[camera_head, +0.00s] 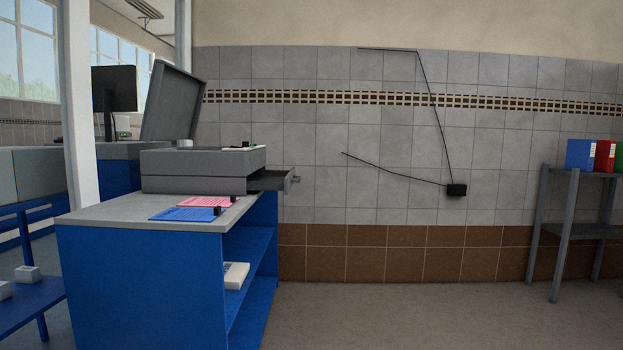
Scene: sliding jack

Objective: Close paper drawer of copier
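The grey copier (192,168) stands on a blue cabinet with a grey top, left of the middle. Its lid (174,101) is raised. The paper drawer (272,182) sticks out from the copier's right side, so it is open. A small grey handle (294,178) is at the drawer's outer end. The inside of the drawer is too small and dark to make out. My gripper is not in view.
The blue cabinet (140,278) has open shelves on its right side, with a white item (236,275) on one. Pink (208,201) and blue (184,214) sheets or clipboards lie on top. A grey rack (571,180) with binders stands far right. The floor between is clear.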

